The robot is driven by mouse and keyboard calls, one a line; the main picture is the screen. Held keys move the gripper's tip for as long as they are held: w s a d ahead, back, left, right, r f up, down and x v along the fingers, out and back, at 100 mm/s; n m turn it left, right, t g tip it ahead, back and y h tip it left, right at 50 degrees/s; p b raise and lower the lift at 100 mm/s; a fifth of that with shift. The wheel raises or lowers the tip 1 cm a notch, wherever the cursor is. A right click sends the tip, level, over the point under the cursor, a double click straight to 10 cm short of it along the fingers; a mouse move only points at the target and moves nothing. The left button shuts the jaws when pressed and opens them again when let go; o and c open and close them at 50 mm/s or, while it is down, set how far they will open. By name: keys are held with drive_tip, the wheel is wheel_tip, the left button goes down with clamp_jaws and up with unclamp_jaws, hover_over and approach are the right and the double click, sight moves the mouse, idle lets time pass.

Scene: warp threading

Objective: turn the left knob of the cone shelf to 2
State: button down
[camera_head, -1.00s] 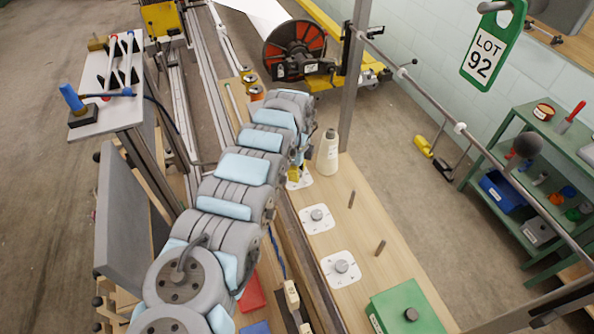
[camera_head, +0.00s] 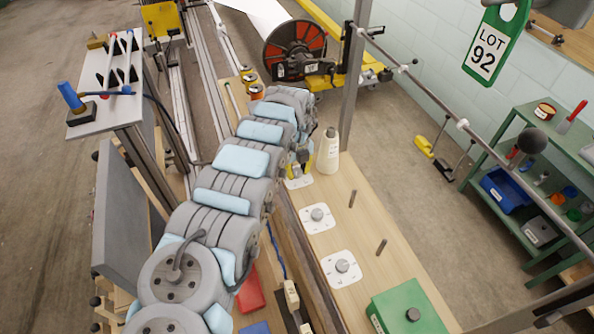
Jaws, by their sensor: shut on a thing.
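The cone shelf (camera_head: 327,188) is a long wooden board with a row of grey knobs on white dial plates. The middle knob (camera_head: 317,214) and the near knob (camera_head: 341,265) are in plain view. At the far, left end, my gripper (camera_head: 299,176) points down over the left knob's white plate (camera_head: 300,184). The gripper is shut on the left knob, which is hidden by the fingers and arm. The dial marks there are too small and covered to read.
Two bare wooden pegs (camera_head: 352,199) rise from the board. A green box (camera_head: 407,310) sits at the near end. A metal rail (camera_head: 462,125) runs along the right side.

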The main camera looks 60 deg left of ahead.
sight(297, 171)
idle(0.4)
drive_tip(key=c, duration=0.7)
unclamp_jaws()
drive_tip(key=shift+d, duration=0.1)
drive_tip(key=shift+r, duration=5.95)
